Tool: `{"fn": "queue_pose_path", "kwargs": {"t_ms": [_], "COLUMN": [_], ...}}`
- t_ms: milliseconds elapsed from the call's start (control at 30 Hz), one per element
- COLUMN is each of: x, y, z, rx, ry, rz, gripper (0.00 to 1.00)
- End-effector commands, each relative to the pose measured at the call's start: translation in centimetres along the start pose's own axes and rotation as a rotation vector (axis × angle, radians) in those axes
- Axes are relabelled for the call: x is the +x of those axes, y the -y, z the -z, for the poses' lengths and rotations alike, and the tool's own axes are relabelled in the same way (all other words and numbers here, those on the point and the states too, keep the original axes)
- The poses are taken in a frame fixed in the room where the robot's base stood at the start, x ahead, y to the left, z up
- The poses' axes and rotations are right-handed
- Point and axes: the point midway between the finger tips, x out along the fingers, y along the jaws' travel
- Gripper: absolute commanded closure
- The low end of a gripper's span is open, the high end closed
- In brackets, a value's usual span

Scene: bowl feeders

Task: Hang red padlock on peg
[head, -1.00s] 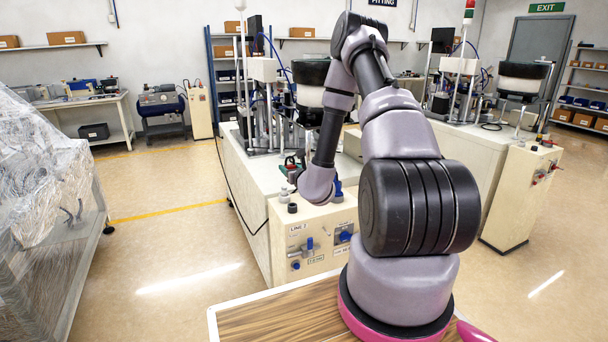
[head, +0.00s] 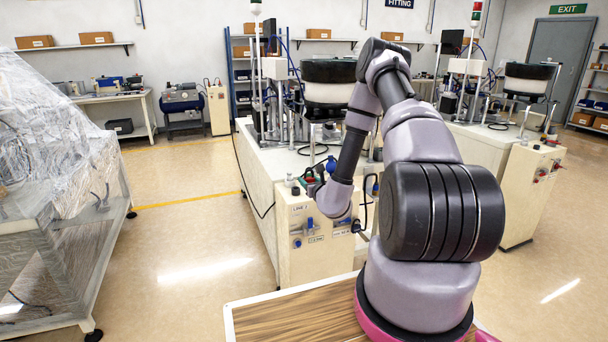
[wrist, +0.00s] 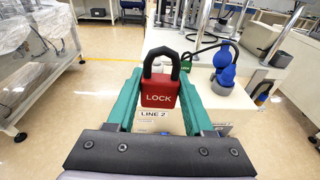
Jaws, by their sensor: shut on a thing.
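In the wrist view a red padlock (wrist: 160,93) with white LOCK lettering and a black shackle sits upright between the green fingers of my gripper (wrist: 160,84). The fingers are shut on its body, and the shackle stands above them. The padlock is in front of a cream control box labelled LINE 2 (wrist: 153,114), which also shows in the head view (head: 307,245). I cannot clearly identify the peg in either view.
A blue knob (wrist: 226,74) on a grey base is right of the padlock, with a black cable nearby. A bowl feeder (head: 330,72) stands behind the box. A plastic-wrapped machine (head: 50,150) is at left, with clear floor (head: 200,235) between.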

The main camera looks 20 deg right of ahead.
Motion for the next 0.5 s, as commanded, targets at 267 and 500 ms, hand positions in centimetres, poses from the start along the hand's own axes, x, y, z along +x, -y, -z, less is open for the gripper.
{"fn": "queue_pose_path", "kwargs": {"t_ms": [267, 500], "x": [1.0, 1.0], "y": [3.1, 6.8], "z": [4.9, 12.1], "rx": [0.002, -0.002], "ry": [-0.001, -0.004], "rz": [0.003, -0.002], "gripper": [1.0, 1.0]}}
